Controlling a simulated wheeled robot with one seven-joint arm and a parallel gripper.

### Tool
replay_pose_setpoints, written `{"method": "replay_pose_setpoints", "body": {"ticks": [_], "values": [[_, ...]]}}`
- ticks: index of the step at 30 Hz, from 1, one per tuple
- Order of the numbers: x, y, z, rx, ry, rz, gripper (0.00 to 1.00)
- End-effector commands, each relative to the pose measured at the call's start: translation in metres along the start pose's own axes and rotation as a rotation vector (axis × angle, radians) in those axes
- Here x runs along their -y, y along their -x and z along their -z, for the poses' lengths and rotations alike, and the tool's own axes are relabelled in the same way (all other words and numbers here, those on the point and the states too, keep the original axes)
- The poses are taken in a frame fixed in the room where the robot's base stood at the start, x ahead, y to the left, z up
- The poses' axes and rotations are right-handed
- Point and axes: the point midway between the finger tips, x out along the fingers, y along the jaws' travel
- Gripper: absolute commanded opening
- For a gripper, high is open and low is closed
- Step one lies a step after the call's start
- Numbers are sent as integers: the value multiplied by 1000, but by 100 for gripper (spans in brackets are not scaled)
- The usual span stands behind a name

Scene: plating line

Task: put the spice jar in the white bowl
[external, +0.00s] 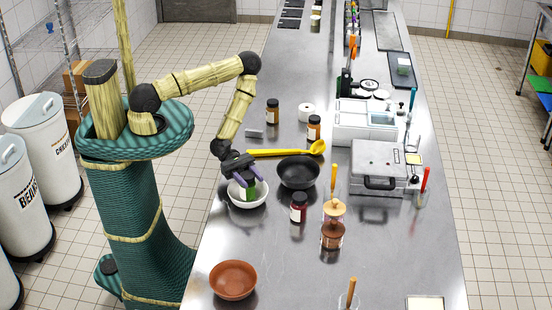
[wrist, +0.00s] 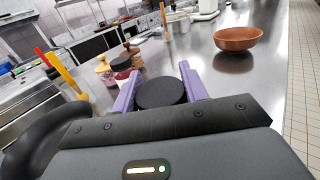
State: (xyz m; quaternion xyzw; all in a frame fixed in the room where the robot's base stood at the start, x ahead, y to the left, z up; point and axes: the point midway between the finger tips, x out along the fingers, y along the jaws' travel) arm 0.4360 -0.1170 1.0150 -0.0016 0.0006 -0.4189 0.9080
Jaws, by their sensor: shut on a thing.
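My gripper (external: 250,179), with purple fingers, is shut on a green spice jar (external: 250,191) with a black lid. In the wrist view the round black lid (wrist: 160,93) sits between the two fingers (wrist: 158,90). The white bowl (external: 235,200) stands on the steel counter below my gripper in the external view. The jar is upright and shows within the bowl's opening. I cannot tell whether its base touches the bowl. The bowl is hidden in the wrist view.
A dark red jar (external: 298,209) is to the front right. A brown bowl (external: 233,281) stands near the front, with bare counter (external: 270,240) between.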

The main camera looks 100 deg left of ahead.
Motion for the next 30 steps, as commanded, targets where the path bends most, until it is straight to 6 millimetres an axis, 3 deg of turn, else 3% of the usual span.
{"method": "replay_pose_setpoints", "body": {"ticks": [3, 14, 15, 18, 30], "values": [[0, 0, 9, 1, 0, 0, 14], [0, 0, 14, 1, 0, 0, 14], [0, 0, 14, 0, -1, 0, 47], [0, 0, 13, 0, -1, 0, 65], [0, 2, 11, -1, 0, -1, 65]]}}
